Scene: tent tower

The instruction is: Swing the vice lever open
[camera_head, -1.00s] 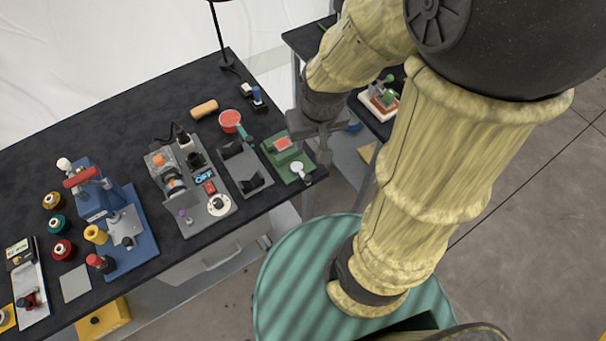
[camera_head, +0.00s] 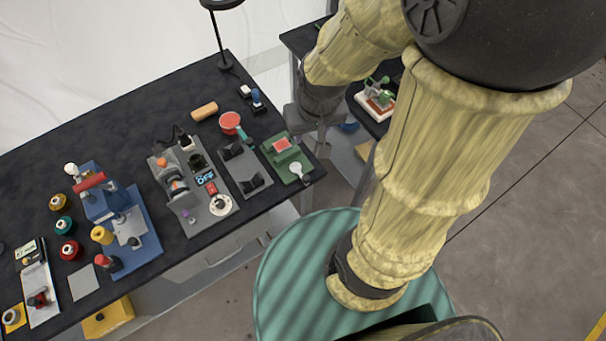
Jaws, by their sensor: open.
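A green fixture (camera_head: 273,147) sits at the right end of the black table, near its front corner. A red block (camera_head: 282,145) lies on top of it, and a lever with a pale round end (camera_head: 296,168) is at its front. It looks like the vice, though I cannot be sure from its small size. My gripper (camera_head: 322,147) hangs just right of this fixture, by the table's right edge, apart from the lever in the picture. It is open and seems empty. Its fingers are small and seen nearly edge-on; my arm covers the area to the right.
A grey plate with black blocks (camera_head: 243,168) lies just left of the green fixture. A grey machine (camera_head: 180,190) and a blue press (camera_head: 140,240) stand further left. A second table (camera_head: 303,40) is behind my arm. A teal striped round surface (camera_head: 290,285) is below.

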